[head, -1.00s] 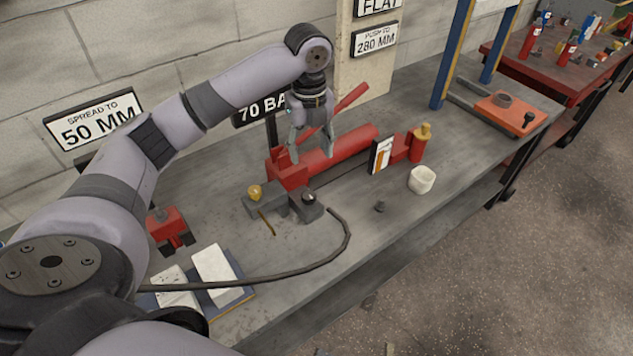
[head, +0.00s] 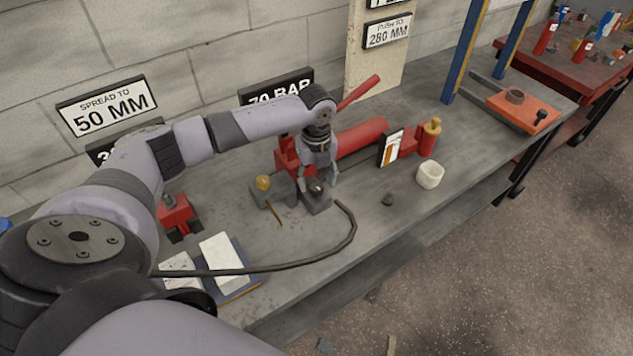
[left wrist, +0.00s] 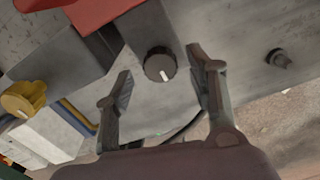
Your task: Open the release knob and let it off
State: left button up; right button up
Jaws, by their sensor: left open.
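A black round knob (head: 317,187) with a white pointer line sits on a grey block (head: 316,202) at the front of the red pump (head: 362,138). It shows whole in the left wrist view (left wrist: 160,65). My left gripper (head: 320,180) is open over this knob. In the left wrist view its two fingers stand on either side of the knob, with a gap on each side. A yellow knob (head: 263,183) sits on the neighbouring grey block, and also shows at the left of the left wrist view (left wrist: 22,98). My right gripper is not in view.
A black hose (head: 345,245) curves across the bench in front of the blocks. A white cup (head: 430,175) and a small dark piece (head: 388,199) lie to the right. A red tool (head: 175,213) and white blocks (head: 218,255) are at the left.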

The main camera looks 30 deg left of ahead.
pick_arm(q)
jog(key=shift+f, duration=0.95)
jog(key=c, duration=1.1)
jog(key=shift+r+n+p, duration=0.25)
jog(key=shift+n+p, duration=0.15)
jog(key=shift+p, duration=0.4)
jog(key=shift+c, duration=0.2)
jog(key=n+p, duration=0.6)
jog(key=p, duration=0.1)
jog(key=shift+n+p, duration=0.3)
jog(key=n+p, duration=0.3)
jog(key=n, duration=0.1)
jog(key=n+p, duration=0.2)
jog(key=n, duration=0.2)
jog(key=shift+f+p, duration=0.15)
jog(key=shift+p, duration=0.25)
jog(key=shift+w+n, duration=0.1)
jog(key=shift+n, duration=0.4)
